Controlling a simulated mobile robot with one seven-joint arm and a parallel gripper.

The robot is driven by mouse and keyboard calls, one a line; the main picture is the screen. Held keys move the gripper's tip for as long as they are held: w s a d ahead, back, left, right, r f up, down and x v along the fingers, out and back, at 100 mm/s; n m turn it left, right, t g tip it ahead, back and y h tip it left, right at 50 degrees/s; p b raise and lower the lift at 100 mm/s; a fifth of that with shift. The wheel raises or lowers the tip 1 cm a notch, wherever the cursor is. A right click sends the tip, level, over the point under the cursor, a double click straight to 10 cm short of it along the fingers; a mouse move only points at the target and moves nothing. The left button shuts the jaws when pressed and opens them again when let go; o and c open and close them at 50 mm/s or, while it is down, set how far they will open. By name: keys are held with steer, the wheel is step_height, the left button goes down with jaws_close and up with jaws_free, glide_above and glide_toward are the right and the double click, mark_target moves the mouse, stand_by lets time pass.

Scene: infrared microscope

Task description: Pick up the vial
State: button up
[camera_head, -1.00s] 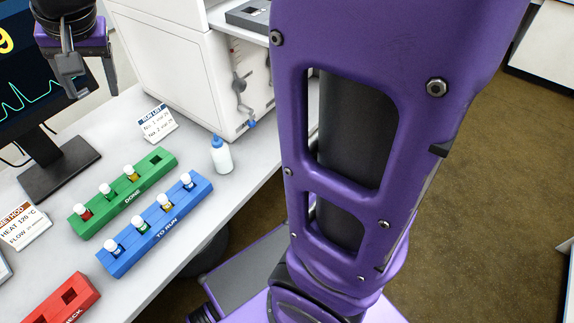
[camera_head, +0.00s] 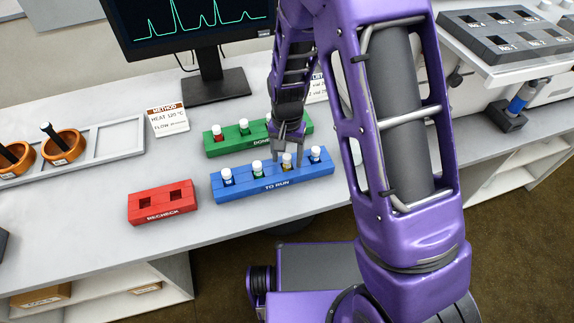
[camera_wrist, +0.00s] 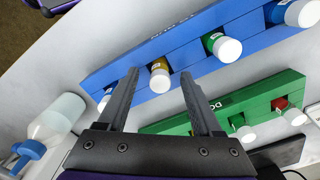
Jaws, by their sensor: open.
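The blue TO RUN rack (camera_head: 240,190) holds several white-capped vials in a row. My gripper (camera_head: 287,155) is pointing down at the third vial from the left (camera_head: 287,161). In the wrist view, my gripper (camera_wrist: 159,74) is open, its fingers on either side of a white-capped vial with a yellow band (camera_wrist: 160,76). Whether the fingers touch it I cannot tell. A green-banded vial (camera_wrist: 221,46) and a blue-banded vial (camera_wrist: 299,13) stand farther along the blue rack, and another blue one (camera_wrist: 104,98) shows partly behind a finger.
The green DONE rack (camera_head: 230,147) with capped vials stands just behind the blue rack. The red RECHECK rack (camera_head: 160,212) is empty, to the left. A white bottle with a blue cap (camera_wrist: 56,120) stands near the blue rack's end. A monitor (camera_head: 190,30) stands behind.

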steer(key=shift+f, duration=0.35)
jaws_close()
